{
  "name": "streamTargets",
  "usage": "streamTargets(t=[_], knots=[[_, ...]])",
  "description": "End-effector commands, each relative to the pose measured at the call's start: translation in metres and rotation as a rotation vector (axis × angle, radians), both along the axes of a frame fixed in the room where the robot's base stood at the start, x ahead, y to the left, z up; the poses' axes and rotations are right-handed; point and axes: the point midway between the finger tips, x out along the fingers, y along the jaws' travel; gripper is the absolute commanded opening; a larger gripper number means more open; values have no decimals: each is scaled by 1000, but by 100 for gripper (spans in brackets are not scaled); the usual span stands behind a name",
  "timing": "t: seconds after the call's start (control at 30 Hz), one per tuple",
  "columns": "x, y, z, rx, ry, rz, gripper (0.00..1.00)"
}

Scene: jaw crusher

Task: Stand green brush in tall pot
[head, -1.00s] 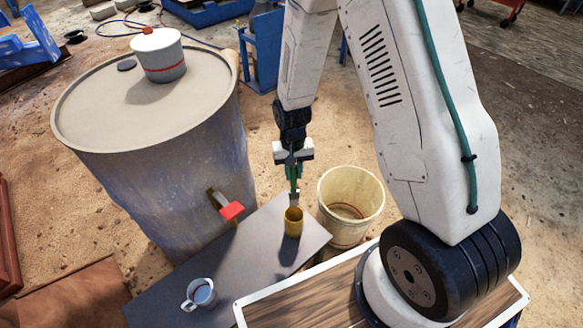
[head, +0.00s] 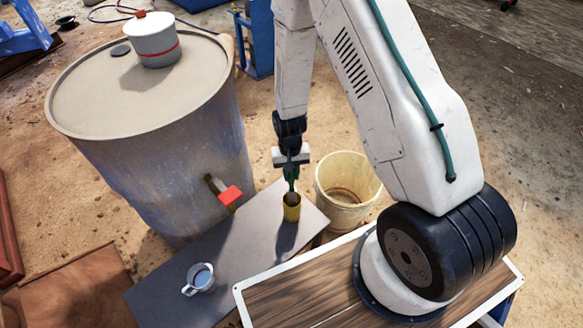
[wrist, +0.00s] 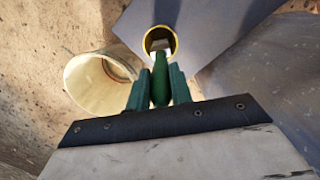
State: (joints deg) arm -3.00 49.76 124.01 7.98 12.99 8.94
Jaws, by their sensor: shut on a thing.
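The green brush (wrist: 160,78) is held upright between the green fingers of my gripper (wrist: 159,90), handle toward me. In the head view my gripper (head: 291,178) is right above the tall yellow pot (head: 292,209), and the brush's pale lower end (head: 291,197) is at the pot's mouth. In the wrist view that end shows within the rim of the pot (wrist: 160,40). How deep it sits inside, and whether it touches the bottom, is hidden.
The pot stands on a grey board (head: 232,240) with a metal mug (head: 200,278) at its near left. A cream bucket (head: 347,190) is close on the right. A large barrel (head: 160,140) with a red-handled tap (head: 229,195) stands at left.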

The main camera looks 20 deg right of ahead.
Motion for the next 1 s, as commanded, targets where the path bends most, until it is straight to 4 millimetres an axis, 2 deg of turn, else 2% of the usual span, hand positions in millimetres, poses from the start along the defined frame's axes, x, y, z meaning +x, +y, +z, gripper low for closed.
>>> streamTargets(t=[0.6, 1.0], knots=[[0, 0, -54, 0, 1, 0, 0], [0, 0, -65, 0, 0, 1, 0]])
